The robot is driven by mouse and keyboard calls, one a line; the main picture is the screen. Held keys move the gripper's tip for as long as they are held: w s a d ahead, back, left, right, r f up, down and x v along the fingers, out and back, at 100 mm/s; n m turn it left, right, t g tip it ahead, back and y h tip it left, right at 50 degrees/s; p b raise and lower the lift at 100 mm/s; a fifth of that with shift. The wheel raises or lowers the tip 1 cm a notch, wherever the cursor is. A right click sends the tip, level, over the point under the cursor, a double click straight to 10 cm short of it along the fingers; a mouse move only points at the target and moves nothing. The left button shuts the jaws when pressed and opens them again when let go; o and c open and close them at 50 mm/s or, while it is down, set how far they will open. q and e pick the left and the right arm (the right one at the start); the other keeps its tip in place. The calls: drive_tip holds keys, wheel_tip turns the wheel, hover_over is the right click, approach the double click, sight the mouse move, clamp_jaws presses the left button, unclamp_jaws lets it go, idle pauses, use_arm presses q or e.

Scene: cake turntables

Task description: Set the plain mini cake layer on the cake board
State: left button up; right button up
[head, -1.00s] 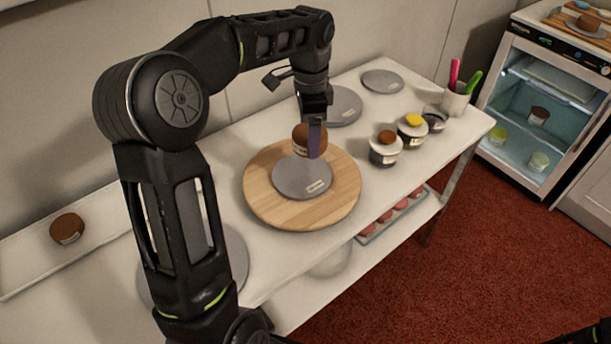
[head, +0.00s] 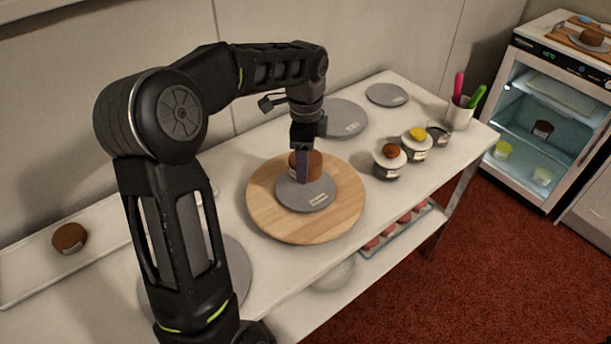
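The plain mini cake layer (head: 315,166) is a small brown round with a pale label, seen in the head view. It is upright over the rear part of the cake board (head: 310,200), a grey disc with a label. The cake board lies on a round wooden turntable (head: 275,222). My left gripper (head: 303,170) points down with one finger in front of the layer, and appears shut on it; the far finger is hidden. The layer is at or just above the board; its underside contact cannot be told. My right gripper is out of view.
Grey discs (head: 345,118) lie at the back. Another brown cake (head: 69,238) sits on a white tray (head: 30,272) at left. A lit fridge (head: 545,120) stands at right.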

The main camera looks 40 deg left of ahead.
sight(306, 187)
use_arm(q)
drive_tip(key=shift+f, duration=0.7)
drive_tip(key=shift+f, duration=1.9)
drive_tip(key=shift+f, duration=0.1)
drive_tip(key=o, duration=1.4)
wheel_tip(306, 187, up, 12)
drive_tip(key=shift+r, duration=0.15)
